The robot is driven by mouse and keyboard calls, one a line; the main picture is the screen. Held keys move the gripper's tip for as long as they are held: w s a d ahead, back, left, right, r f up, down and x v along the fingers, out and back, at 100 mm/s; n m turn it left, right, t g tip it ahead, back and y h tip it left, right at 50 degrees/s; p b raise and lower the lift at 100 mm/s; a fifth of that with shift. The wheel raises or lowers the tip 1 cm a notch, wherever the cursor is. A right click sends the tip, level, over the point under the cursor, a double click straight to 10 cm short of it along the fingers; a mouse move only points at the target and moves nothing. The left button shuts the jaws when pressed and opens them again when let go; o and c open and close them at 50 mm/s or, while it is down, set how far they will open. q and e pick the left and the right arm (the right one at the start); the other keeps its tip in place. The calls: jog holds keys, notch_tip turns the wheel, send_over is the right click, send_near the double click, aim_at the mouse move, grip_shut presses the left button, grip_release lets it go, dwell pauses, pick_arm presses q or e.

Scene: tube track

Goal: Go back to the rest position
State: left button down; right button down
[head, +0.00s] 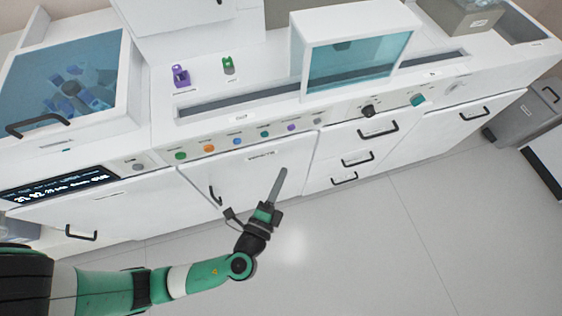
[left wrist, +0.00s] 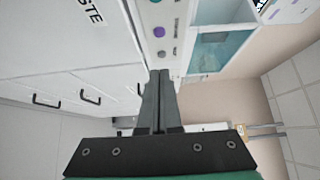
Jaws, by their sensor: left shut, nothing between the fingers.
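My left gripper (head: 279,188) is shut and empty in the head view. It is in front of the white cabinet doors, below the row of coloured buttons, with its fingers pointing up. The left wrist view shows its two fingers (left wrist: 160,88) pressed together with nothing between them. My green and black left arm comes in from the lower left of the head view. My right gripper is in neither view.
A white bench (head: 160,140) with a long track slot (head: 250,99) runs across. On it stand a purple holder (head: 180,76), a green holder (head: 228,66) and a teal-windowed box (head: 357,62). A lidded bin of blue pieces (head: 122,92) is at left. The floor (head: 400,240) at lower right is clear.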

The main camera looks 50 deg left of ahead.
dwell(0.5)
pick_arm(q)
jog(key=w+a+r+n+t+y+p, duration=0.1)
jog(key=w+a+r+n+y+p, duration=0.25)
jog(key=r, duration=1.05)
jog(key=w+a+r+n, duration=0.2)
jog(key=w+r+n, duration=0.35)
jog(key=r, duration=0.75)
jog(key=w+a+r+n+t+y+p, duration=0.15)
jog(key=r+n, duration=0.45)
jog(key=r, duration=0.8)
jog(key=s+d+r+n+t+h+p, duration=0.1)
jog(key=s+r+t+h, duration=0.15)
jog(key=r, duration=0.65)
jog(key=s+d+r+n+t+h+p, duration=0.1)
jog(key=s+d+r+t+h, duration=0.15)
jog(key=r, duration=0.55)
jog(key=s+d+r+m+t+h, duration=0.4)
jog(key=d+m+h, duration=0.15)
jog(key=h, duration=0.45)
notch_tip(320, 180, up, 37)
jog(key=p, duration=3.7)
jog(key=shift+w+r+n, duration=0.2)
jog(key=shift+w+n, duration=0.1)
jog(key=shift+n, duration=0.05)
